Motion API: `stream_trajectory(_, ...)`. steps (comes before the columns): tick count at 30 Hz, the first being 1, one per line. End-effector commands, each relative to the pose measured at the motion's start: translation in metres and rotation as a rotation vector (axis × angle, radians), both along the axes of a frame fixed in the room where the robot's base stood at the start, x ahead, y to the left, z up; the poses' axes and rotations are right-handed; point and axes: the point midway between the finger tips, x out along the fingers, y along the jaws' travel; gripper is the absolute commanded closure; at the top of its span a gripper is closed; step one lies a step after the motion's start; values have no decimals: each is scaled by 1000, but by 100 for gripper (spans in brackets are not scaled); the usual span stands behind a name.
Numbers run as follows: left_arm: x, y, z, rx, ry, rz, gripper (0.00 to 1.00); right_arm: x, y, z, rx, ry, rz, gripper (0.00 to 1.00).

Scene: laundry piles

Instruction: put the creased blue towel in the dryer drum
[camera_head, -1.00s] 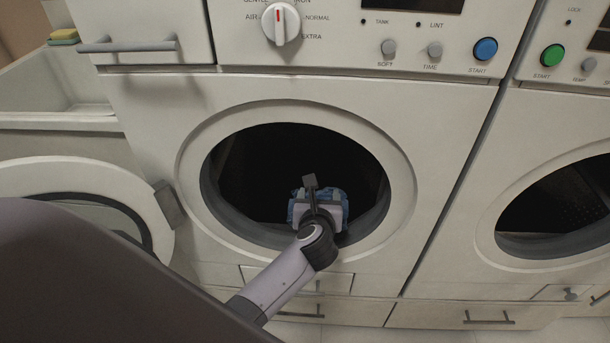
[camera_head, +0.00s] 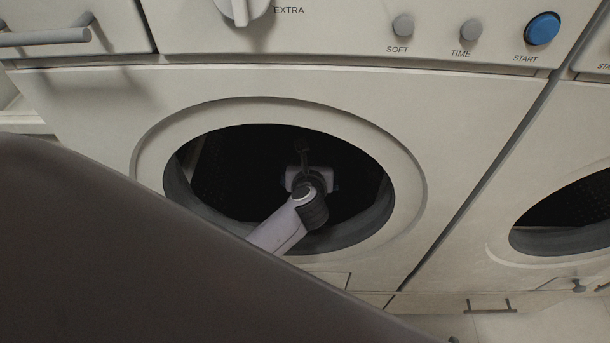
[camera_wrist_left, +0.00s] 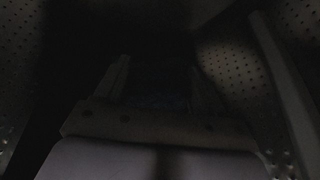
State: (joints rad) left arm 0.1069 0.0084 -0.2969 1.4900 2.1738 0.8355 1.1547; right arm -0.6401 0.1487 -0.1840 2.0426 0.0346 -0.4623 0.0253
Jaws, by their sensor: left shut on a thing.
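The dryer drum (camera_head: 235,172) is open and dark inside, in the middle of the head view. My left gripper (camera_head: 309,178) reaches through the round opening and is inside the drum, near the middle of the opening. It is shut on the blue towel, which the gripper and the dark hide in the head view. In the left wrist view, the towel (camera_wrist_left: 160,101) is only a faint dark bluish patch between the fingers. Perforated drum wall (camera_wrist_left: 238,75) shows to the right there. My right gripper is not in view.
The opening's grey lower rim (camera_head: 365,228) lies just below and right of my forearm. A control panel with a blue start button (camera_head: 542,28) is above. A second machine's round opening (camera_head: 570,215) is at the right. A large dark foreground shape covers the lower left.

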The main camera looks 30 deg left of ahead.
Motion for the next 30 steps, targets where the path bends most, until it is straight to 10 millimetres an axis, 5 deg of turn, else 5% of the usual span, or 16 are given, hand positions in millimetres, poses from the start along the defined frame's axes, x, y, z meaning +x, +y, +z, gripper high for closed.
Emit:
stream_trajectory(12,1,0,-54,1,-3,-2,66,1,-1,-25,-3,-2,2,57)
stream_trajectory(26,1,-1,-63,-1,-3,-1,66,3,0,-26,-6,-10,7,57)
stream_trajectory(27,0,-1,-63,-1,-3,-1,25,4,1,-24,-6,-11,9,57)
stream_trajectory(29,0,0,-62,-1,-3,-1,6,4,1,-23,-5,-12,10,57)
stream_trajectory(30,0,0,-62,-1,-3,-1,6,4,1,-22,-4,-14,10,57)
